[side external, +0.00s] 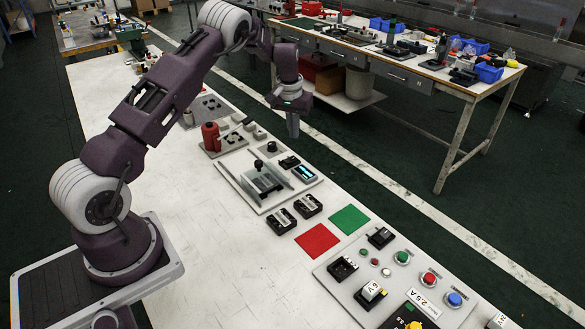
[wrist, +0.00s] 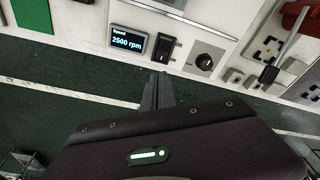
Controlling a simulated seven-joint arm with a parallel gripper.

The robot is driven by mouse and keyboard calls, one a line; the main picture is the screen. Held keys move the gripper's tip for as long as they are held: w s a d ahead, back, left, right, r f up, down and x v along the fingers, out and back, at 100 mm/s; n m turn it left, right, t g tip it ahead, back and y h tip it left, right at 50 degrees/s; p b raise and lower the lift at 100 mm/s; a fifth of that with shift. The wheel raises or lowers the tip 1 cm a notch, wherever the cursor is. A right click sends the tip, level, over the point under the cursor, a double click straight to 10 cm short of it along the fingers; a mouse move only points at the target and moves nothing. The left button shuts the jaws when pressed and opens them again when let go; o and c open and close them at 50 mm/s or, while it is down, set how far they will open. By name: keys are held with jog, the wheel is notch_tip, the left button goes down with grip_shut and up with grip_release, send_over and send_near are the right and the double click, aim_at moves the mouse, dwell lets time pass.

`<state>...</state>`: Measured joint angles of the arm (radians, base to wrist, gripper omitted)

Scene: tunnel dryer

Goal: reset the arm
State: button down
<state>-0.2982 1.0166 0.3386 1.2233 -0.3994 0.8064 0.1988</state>
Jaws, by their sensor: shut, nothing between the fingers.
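My gripper (side external: 293,128) hangs below the end of my arm in the side external view, over the far edge of the white bench, past the panel with the small display. Its fingers are pressed together with nothing between them. In the wrist view the shut fingers (wrist: 158,88) point towards the bench edge, just below a black switch (wrist: 165,48) in the picture. My arm is raised and bent, reaching across the bench from its base at the lower left. No object is in contact with the fingers.
A second workbench (side external: 430,72) stands behind. The bench's near left surface is clear.

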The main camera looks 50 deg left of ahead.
jog(key=s+d+r+m+t, duration=0.1)
jog(key=s+d+r, duration=0.35)
jog(key=r, duration=0.35)
jog(key=s+d+r+h, duration=0.1)
jog(key=s+d+r, duration=0.3)
jog(key=d+r, duration=0.3)
jog(key=s+d+r+m+t, duration=0.1)
jog(key=s+d+r, duration=0.35)
jog(key=r, duration=0.35)
jog(key=s+d+m+t, duration=0.1)
jog(key=s+d, duration=0.3)
jog(key=s, duration=0.8)
jog(key=s+d+m+t, duration=0.1)
jog(key=s+d+m, duration=0.2)
jog(key=s, duration=0.9)
jog(key=shift+d+r, duration=0.2)
jog(key=shift+d, duration=0.95)
